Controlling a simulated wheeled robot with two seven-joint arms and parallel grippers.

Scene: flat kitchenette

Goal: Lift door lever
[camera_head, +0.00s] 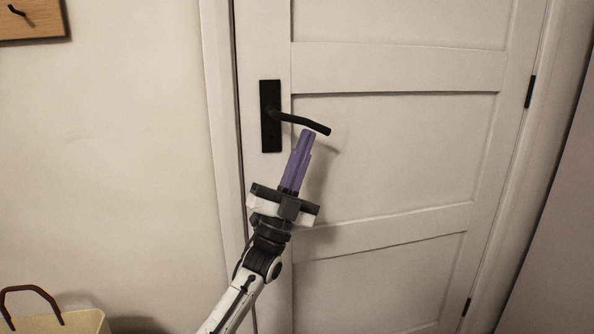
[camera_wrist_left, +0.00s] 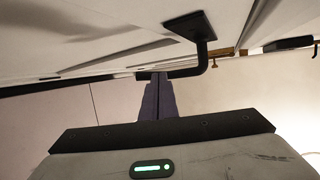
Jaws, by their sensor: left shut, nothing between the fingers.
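The black door lever (camera_head: 303,122) sticks out to the right from a tall black backplate (camera_head: 270,116) on a pale panelled door (camera_head: 385,150). The lever slopes slightly down toward its free end. My left gripper (camera_head: 308,133) has purple fingers that are shut and empty. Its fingertips are just under the outer part of the lever, close to it or touching; I cannot tell which. In the left wrist view the lever (camera_wrist_left: 203,56) passes beyond the tips of the shut fingers (camera_wrist_left: 159,75). My right gripper is not in view.
Black hinges (camera_head: 530,91) are on the door's right edge. A wooden hook board (camera_head: 32,18) hangs at the upper left. A pale bag or basket with a dark handle (camera_head: 75,322) stands at the lower left.

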